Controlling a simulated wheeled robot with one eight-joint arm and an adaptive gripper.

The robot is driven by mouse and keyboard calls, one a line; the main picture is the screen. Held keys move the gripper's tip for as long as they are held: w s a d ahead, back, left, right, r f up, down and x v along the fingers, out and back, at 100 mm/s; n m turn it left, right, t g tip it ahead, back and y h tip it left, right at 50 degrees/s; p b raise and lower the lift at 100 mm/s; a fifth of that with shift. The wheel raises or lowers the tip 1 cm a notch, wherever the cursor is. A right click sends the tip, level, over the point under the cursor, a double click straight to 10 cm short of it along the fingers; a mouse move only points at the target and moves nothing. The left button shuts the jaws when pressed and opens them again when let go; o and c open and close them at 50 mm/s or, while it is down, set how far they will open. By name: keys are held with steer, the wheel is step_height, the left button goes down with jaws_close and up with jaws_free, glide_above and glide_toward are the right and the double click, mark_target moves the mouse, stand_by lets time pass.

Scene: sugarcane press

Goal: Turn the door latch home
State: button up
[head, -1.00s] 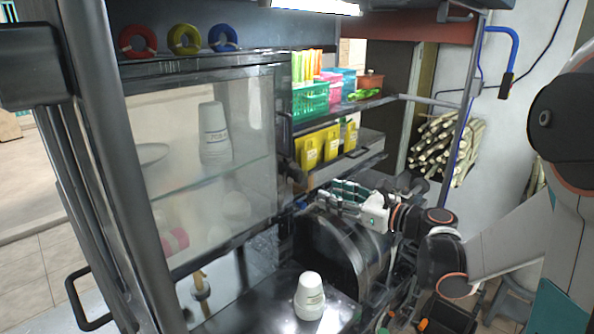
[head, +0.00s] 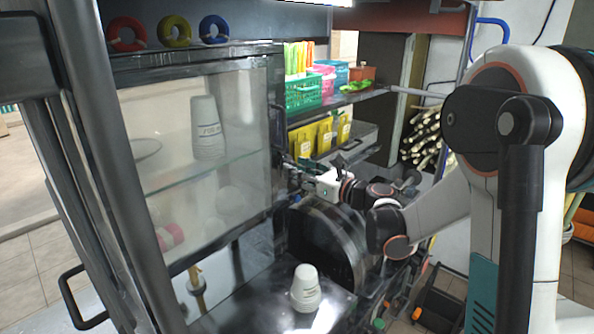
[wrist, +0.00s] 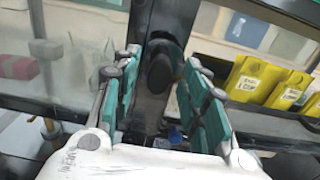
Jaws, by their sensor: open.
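The door latch (wrist: 160,74) is a dark, rounded knob on a black upright frame, seen in the middle of the wrist view. My gripper (wrist: 164,60) is open, with one green-padded finger on each side of the latch; I cannot tell whether either touches it. In the head view my gripper (head: 297,169) is at the right edge of the glass cabinet door (head: 232,180) and hides most of the latch. The door stands across the cabinet front, with cups and a plate behind its glass.
A shelf to the right holds a green basket (head: 303,92) and yellow packets (head: 325,136). A dark round press drum (head: 325,240) is below my gripper. A stack of white cups (head: 305,288) stands on the metal counter in front.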

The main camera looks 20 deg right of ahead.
steer(key=shift+w+a, duration=0.2)
steer(key=shift+w, duration=0.2)
jaws_close()
steer(key=shift+s+a+f+n+b, duration=0.1)
steer(key=shift+n+b, duration=0.7)
steer(key=shift+n, duration=2.15)
steer(key=shift+s+a+f+n+b, duration=0.1)
steer(key=shift+n+b, duration=0.75)
steer(key=shift+n, duration=2.15)
steer(key=shift+f+n+b, duration=0.1)
steer(key=shift+n+b, duration=0.7)
steer(key=shift+n, duration=2.15)
